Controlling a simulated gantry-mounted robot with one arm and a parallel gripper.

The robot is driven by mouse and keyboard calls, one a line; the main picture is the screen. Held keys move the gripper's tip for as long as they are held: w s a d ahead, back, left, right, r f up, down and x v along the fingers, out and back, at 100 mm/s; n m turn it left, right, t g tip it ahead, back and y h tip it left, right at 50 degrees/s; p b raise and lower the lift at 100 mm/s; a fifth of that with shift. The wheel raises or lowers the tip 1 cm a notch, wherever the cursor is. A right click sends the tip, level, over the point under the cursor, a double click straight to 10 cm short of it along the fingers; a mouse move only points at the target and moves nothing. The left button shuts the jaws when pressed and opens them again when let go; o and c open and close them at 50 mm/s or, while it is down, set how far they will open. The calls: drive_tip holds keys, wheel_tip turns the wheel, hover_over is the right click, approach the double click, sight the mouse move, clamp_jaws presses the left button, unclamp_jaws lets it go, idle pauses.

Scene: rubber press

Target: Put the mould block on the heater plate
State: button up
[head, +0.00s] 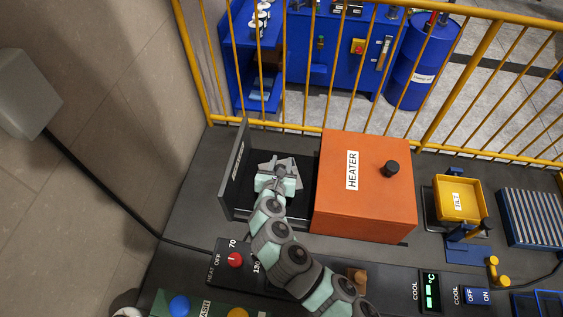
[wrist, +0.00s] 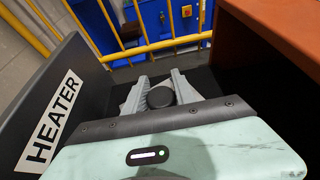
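My gripper (head: 280,164) is low inside the pulled-out heater drawer, left of the orange heater. In the wrist view its two grey fingers (wrist: 160,85) stand apart, on either side of a dark round knob (wrist: 160,97). The knob looks close to both fingers; I cannot tell whether they press on it. The mould block is not clearly visible; the knob may belong to it, with the rest hidden by the gripper or lost against the dark plate. The heater plate (head: 244,203) is dark and lies behind a front panel (wrist: 62,100) marked HEATER.
The orange heater housing (head: 368,190) with a black knob (head: 391,168) stands close right of my gripper. A yellow railing (head: 420,143) runs behind. A yellow TILT tray (head: 457,199) and a blue striped rack (head: 530,218) are at right. A red heat dial (head: 235,260) is in front.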

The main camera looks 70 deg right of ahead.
drive_tip(key=o, duration=0.4)
drive_tip(key=shift+a+r, duration=0.15)
drive_tip(key=shift+r, duration=0.1)
drive_tip(key=p+v, duration=0.1)
drive_tip(key=v, duration=1)
drive_tip(key=shift+s+a+p, duration=0.1)
drive_tip(key=shift+a+p, duration=0.2)
drive_tip(key=shift+a, duration=0.05)
